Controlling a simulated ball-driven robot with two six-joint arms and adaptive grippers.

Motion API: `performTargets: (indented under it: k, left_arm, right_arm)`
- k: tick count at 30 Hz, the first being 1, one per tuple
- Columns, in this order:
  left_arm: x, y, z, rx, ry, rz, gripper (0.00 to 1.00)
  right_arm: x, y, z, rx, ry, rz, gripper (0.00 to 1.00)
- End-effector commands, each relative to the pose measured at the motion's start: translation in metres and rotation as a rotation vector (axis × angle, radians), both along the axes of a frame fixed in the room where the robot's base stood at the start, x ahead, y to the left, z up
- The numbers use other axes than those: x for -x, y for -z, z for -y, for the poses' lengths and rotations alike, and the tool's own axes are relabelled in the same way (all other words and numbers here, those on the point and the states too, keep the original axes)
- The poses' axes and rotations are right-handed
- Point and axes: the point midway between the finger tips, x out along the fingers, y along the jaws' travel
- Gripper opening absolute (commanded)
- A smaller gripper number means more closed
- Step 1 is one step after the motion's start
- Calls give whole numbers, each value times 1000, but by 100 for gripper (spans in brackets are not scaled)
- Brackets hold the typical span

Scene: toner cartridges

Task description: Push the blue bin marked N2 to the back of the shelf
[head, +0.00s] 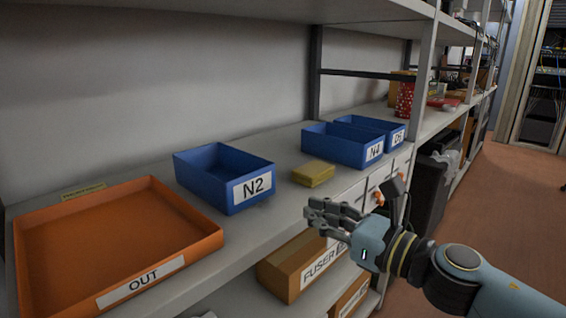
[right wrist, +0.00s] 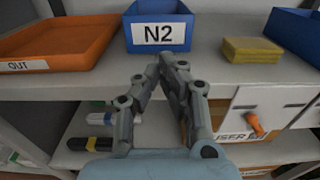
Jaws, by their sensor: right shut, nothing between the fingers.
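The blue bin marked N2 (head: 222,178) stands upright on the shelf (head: 262,222), between the orange tray and the yellow block, with bare shelf behind it. Its labelled front faces me. It also shows at the top middle of the right wrist view (right wrist: 158,34). My right gripper (head: 312,213) is shut and empty. It is in front of the shelf edge, to the right of and nearer than the bin in the head view. In the right wrist view its fingertips (right wrist: 167,60) point at the bin's front, apart from it as far as I can tell. My left gripper is not in view.
An orange tray marked OUT (head: 140,276) sits left of the bin. A yellow block (head: 313,173) lies to its right, then a blue bin marked N4 (head: 345,146) and another blue bin (head: 398,136). A shelf post (head: 424,75) stands further right. A FUSER box (head: 285,275) is below.

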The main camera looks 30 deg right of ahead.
Motion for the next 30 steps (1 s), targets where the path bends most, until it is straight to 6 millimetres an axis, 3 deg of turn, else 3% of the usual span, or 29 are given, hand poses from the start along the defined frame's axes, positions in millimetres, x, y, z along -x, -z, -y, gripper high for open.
performTargets:
  k: [5, 9, 11, 14, 22, 30]
  left_arm:
    - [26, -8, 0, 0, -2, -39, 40]
    - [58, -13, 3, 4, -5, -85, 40]
    - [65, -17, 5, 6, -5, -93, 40]
    - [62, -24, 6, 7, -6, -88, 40]
    - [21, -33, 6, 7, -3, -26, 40]
    - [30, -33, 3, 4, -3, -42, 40]
  right_arm:
    - [1, -7, -5, -28, 11, -5, 0]
    - [-10, -8, -8, -29, 14, -3, 0]
    - [-19, -9, -12, -31, 13, -4, 0]
    - [-38, -9, -18, -32, 13, -3, 0]
    - [-93, -7, -37, -31, 12, -5, 0]
    - [-125, -5, -48, -28, 11, -5, 0]
